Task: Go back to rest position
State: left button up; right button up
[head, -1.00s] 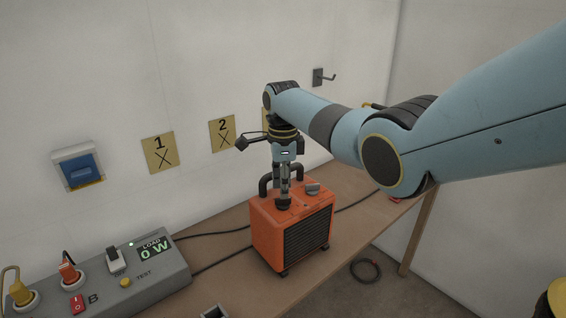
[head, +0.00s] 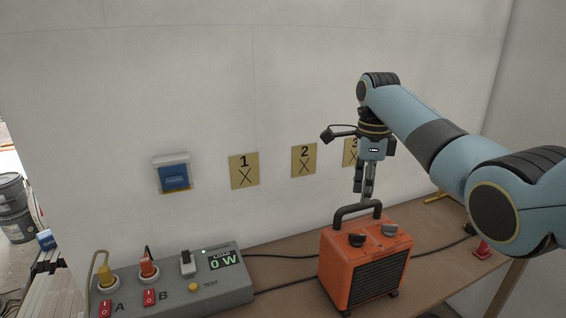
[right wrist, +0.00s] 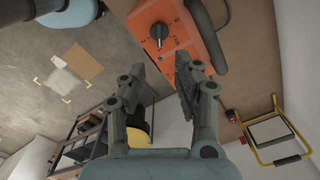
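An orange heater (head: 345,262) with a dark handle, two knobs and a black grille stands on the wooden bench. My right gripper (head: 368,196) is above and behind the heater's top, close to the handle in the picture; I cannot tell the exact gap. In the right wrist view, my right gripper (right wrist: 160,66) has its fingers apart with nothing between them, and the heater (right wrist: 166,22) with one knob lies beyond the fingertips. My left gripper is in neither view.
A grey control box (head: 222,290) with switches, plugs and a display reading 0 W stands left on the bench (head: 285,262). Dark cables run from it behind the heater. A blue wall switch (head: 174,177) and numbered yellow plates (head: 244,171) are on the wall.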

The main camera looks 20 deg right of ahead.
jog(key=s+a+f+n+t+h, duration=0.1)
jog(key=s+a+f+n, duration=0.1)
jog(key=s+f+n, duration=0.5)
jog(key=s+a+f+n+t, duration=0.1)
jog(key=s+a+f+n, duration=0.15)
jog(key=s+n, duration=0.4)
jog(key=s+a+r+n+t, duration=0.1)
jog(key=s+a+r+n, duration=0.1)
jog(key=s+n, duration=0.65)
jog(key=s+a+r+n+t, duration=0.1)
jog(key=s+a+r+n, duration=0.2)
jog(key=s, duration=1)
notch_tip(320, 180, down, 37)
jog(key=s+d+g+b, duration=0.1)
jog(key=d+g+b, duration=0.15)
jog(key=b, duration=1.05)
jog(key=s+f+b, duration=0.3)
jog(key=s+f, duration=0.3)
jog(key=f, duration=0.4)
jog(key=s+d+f+b, duration=0.1)
jog(key=s+f+b, duration=0.3)
jog(key=s+f, duration=0.3)
jog(key=s+f+m+b, duration=0.1)
jog(key=s+f+b, duration=0.3)
jog(key=f, duration=0.8)
jog(key=s, duration=0.2)
jog(key=shift+s+d+f, duration=0.25)
jog(key=shift+s+f, duration=0.05)
jog(key=shift+f, duration=0.1)
